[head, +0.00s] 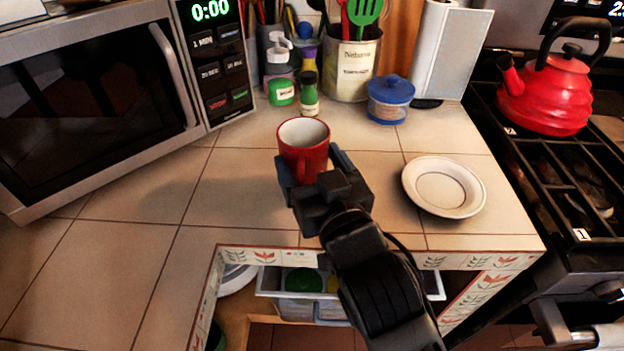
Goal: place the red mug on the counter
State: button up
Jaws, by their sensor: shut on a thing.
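The red mug (298,135) is upright with a white inside, near the middle of the tiled counter (235,195) in the head view. My gripper (310,170) is shut on the mug, reaching it from the front right. The handle faces toward me, and the gripper hides part of the mug's lower side. I cannot tell whether the mug's base touches the counter.
A white plate (444,187) lies right of my gripper. A microwave (100,100) stands at left. Bottles (309,95), a utensil pot (352,65) and a blue jar (390,100) stand behind. A red kettle (548,95) sits on the stove. Counter left of the mug is clear.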

jog(key=shift+f, duration=1.8)
jog(key=shift+f, duration=0.2)
jog(key=o, duration=1.2)
jog(key=shift+r, duration=0.2)
jog(key=shift+b+v, duration=0.85)
jog(key=shift+v, duration=5.2)
